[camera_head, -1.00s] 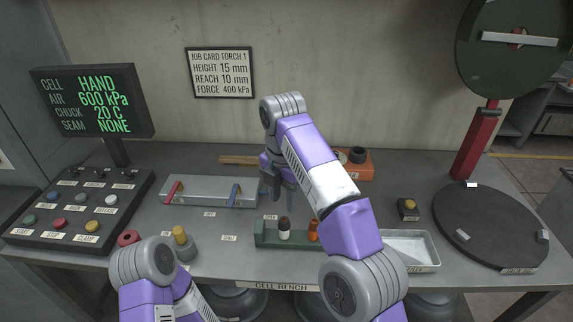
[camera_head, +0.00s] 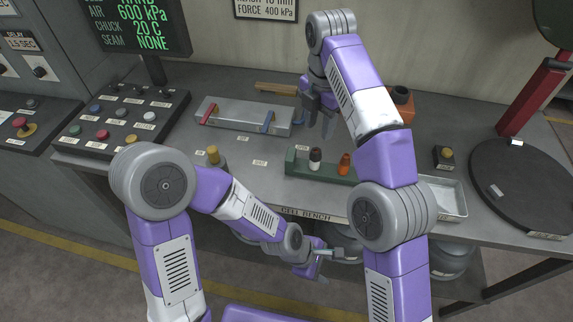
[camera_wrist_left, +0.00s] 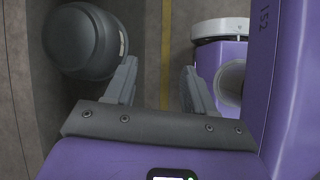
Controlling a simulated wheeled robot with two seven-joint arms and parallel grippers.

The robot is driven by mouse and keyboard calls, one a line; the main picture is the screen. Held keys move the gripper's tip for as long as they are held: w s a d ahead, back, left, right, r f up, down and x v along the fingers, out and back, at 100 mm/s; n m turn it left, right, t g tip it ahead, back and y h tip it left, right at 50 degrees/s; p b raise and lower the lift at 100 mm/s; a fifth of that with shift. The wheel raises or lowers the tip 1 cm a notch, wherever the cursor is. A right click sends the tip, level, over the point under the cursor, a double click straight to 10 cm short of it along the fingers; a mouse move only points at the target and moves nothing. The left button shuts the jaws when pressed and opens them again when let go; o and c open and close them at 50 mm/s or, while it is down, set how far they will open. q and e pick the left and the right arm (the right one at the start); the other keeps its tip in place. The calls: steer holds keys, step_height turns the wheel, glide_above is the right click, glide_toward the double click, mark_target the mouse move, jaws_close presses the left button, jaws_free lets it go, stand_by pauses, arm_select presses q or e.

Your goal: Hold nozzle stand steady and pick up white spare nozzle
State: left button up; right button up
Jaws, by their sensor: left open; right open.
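The green nozzle stand (camera_head: 298,164) sits near the bench's front edge. The white spare nozzle (camera_head: 315,160), with a dark top, stands upright in it. An orange nozzle (camera_head: 344,164) stands to its right. My right arm hides part of the stand's right end. My right gripper (camera_head: 318,117) is open and empty, pointing down above the bench behind the stand. My left gripper (camera_head: 328,262) is low in front of the bench's front edge, apart from the stand. In the left wrist view my left gripper (camera_wrist_left: 157,92) is open and empty, with floor between its fingers.
A grey fixture block (camera_head: 243,117) with red and blue clamps lies behind and left. A grey round vessel (camera_wrist_left: 80,40) shows in the left wrist view.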

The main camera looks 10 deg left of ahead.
arm_select(q)
steer(key=s+d+r+n+h, duration=0.1)
steer(key=s+d+r+n, duration=0.5)
steer(key=r, duration=0.3)
steer(key=w+a+r+n+t+h, duration=0.1)
steer(key=w+a+r+n+t, duration=0.1)
steer(key=w+r+t, duration=0.4)
steer(key=w+a+r+n+t, duration=0.2)
steer(key=w+r+n+t, duration=0.15)
steer(key=w+r, duration=0.35)
steer(key=w+a+r+t+y, duration=0.1)
steer(key=w+a+r+t, duration=0.1)
steer(key=w, duration=0.1)
steer(key=n+t+y, duration=0.1)
steer(key=n+y, duration=0.6)
steer(key=n, duration=0.2)
glide_toward(292, 152)
steer(key=x, duration=0.3)
steer(key=shift+w+d+f+m, duration=0.15)
steer(key=shift+w+f+m, duration=0.1)
steer(key=shift+w+a+f, duration=0.1)
steer(key=shift+a+f, duration=0.1)
steer(key=shift+f, duration=0.15)
steer(key=shift+x, duration=3.7)
